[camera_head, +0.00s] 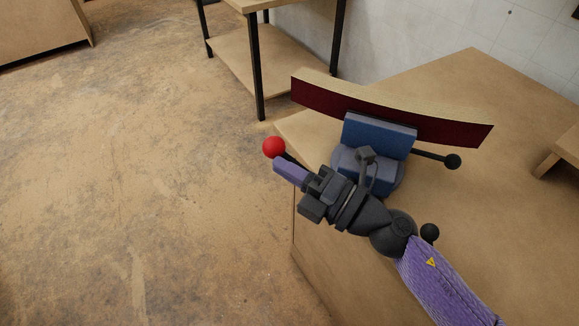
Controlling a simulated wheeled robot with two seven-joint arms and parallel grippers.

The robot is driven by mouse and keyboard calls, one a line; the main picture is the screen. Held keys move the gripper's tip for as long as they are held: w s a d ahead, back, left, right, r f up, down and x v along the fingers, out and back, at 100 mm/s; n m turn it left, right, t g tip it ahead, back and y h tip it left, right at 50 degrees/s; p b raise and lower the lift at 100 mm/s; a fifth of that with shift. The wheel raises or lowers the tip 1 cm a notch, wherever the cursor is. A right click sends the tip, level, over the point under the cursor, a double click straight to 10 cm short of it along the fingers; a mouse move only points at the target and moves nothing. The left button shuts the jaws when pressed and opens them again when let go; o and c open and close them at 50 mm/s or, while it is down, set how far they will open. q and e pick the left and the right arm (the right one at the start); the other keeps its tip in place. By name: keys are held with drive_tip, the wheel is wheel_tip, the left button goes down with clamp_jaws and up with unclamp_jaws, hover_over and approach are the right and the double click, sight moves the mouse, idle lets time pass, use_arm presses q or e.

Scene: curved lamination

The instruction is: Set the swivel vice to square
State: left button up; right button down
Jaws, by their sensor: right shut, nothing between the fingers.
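The swivel vice (380,135) stands near the left corner of the workbench. It has a blue jaw block and a round grey-blue base, partly hidden by my right arm. A curved board (400,112) with a dark red face and pale top edge sits at the jaw, slanting down to the right. A dark bar with a black ball (452,161) sticks out to the right. A red ball knob (274,147) is at the left, on a dark rod. My right gripper (280,166) is shut and empty, its purple fingertips just below the red knob; contact is unclear. My left gripper is not in view.
The workbench top (480,220) is clear to the right of the vice. A wooden piece (565,155) stands at the right edge. Another black ball (429,233) shows beside my right arm. A black-legged table (258,65) stands behind; open floor (130,180) lies left.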

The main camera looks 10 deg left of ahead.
sight(281, 156)
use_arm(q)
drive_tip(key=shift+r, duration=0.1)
use_arm(e)
drive_tip(key=shift+a, duration=0.1)
drive_tip(key=w+a+m+t+h+p, duration=0.2)
drive_tip(key=w+t, duration=0.1)
drive_tip(key=shift+w+a+r, duration=0.1)
drive_tip(key=shift+r, duration=0.05)
drive_tip(key=shift+w+a+m+t+h, duration=0.3)
drive_tip(key=shift+w+m+t+h, duration=0.15)
drive_tip(key=shift+w+t, duration=0.1)
drive_tip(key=shift+w+a+m+t+h, duration=0.25)
drive_tip(key=shift+w+m+t+h, duration=0.1)
drive_tip(key=shift+w+m+t, duration=0.15)
use_arm(q)
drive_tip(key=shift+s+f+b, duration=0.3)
drive_tip(key=shift+b, duration=0.9)
use_arm(e)
drive_tip(key=w+a+m+t+h, duration=0.1)
drive_tip(key=w+m+t+h, duration=0.2)
drive_tip(key=w+t+h, duration=0.1)
drive_tip(key=w+h, duration=0.1)
drive_tip(key=w, duration=0.1)
drive_tip(key=shift+w+a+m, duration=0.2)
drive_tip(key=shift+w+m, duration=0.15)
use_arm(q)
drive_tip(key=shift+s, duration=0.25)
use_arm(e)
drive_tip(key=shift+h, duration=0.4)
